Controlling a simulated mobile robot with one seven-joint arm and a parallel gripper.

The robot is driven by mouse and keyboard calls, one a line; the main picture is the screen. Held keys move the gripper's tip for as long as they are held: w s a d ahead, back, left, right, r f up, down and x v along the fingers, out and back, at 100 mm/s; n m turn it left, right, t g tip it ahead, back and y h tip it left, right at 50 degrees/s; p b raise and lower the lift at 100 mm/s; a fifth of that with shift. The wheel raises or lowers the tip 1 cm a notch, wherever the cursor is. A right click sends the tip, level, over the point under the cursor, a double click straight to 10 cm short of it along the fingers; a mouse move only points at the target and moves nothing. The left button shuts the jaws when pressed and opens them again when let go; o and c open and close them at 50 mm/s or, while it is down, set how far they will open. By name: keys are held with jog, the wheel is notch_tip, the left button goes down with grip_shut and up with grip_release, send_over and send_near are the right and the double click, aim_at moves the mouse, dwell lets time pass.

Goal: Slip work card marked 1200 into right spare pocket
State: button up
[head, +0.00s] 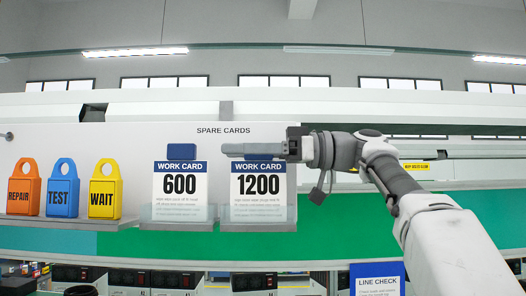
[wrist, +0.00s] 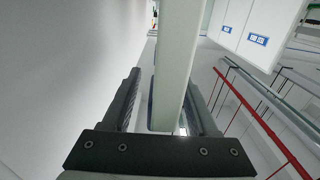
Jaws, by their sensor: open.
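The work card marked 1200 (head: 258,190) stands upright in the right spare pocket (head: 258,226), its lower edge behind the clear lip. Its top is level with that of the work card marked 600 (head: 180,188) in the left pocket. My gripper (head: 232,150) is at the 1200 card's top edge, pointing left, and mostly hides its blue tab. In the wrist view, the open fingers (wrist: 165,110) lie on either side of a long pale slab (wrist: 178,65), which looks like the card or its tab. Contact with the fingers cannot be told.
Orange REPAIR (head: 24,190), blue TEST (head: 62,190) and yellow WAIT (head: 104,192) tags stand on a ledge to the left. A blue LINE CHECK sheet (head: 377,280) is at the lower right. The green panel (head: 330,228) right of the pockets is clear.

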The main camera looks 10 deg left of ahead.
jog(key=p+v, duration=0.2)
jog(key=v, duration=1.5)
jog(key=shift+d, duration=0.2)
jog(key=shift+w, duration=0.1)
